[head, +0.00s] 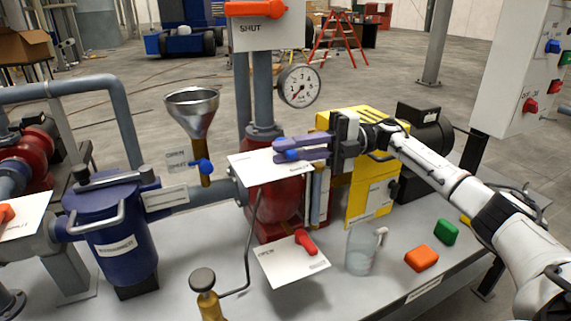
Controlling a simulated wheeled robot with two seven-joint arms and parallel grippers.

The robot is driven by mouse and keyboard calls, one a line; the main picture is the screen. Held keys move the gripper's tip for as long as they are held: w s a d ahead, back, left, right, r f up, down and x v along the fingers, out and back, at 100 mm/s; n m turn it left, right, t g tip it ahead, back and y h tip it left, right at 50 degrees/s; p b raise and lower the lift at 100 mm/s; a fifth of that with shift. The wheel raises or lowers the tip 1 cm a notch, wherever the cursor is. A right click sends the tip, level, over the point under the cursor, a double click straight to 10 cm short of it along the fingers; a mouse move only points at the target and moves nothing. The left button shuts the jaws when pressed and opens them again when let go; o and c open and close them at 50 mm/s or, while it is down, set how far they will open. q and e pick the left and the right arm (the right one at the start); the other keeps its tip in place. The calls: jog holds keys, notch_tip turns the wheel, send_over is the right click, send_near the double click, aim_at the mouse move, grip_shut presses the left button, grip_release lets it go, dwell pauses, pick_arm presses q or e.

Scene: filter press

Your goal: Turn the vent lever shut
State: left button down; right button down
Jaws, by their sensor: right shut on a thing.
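My right gripper (283,150) reaches in from the right, its lavender fingers shut on a small blue lever (292,155). This lever sits over a white label plate (257,168) above the red valve body (276,205). I take this as the vent lever; the plate's lettering is partly hidden by the gripper and too small to read. A second blue lever (204,166) sits on the brass stem under the metal funnel (192,106). My left gripper is not in view.
A pressure gauge (299,87) and an orange lever (256,9) on a plate marked SHUT stand behind. A red lever (306,241) is on a lower plate. A clear jug (361,251), an orange block (421,258) and a green block (446,232) stand on the bench.

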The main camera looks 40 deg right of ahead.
jog(key=shift+d+n+g+y+b, duration=0.25)
jog(key=shift+n+g+b, duration=0.3)
jog(key=shift+g, duration=0.35)
jog(key=c, duration=1.7)
grip_release()
jog(key=shift+a, duration=0.1)
jog(key=b+v, duration=0.1)
jog(key=v, duration=0.6)
jog(key=shift+d, duration=0.3)
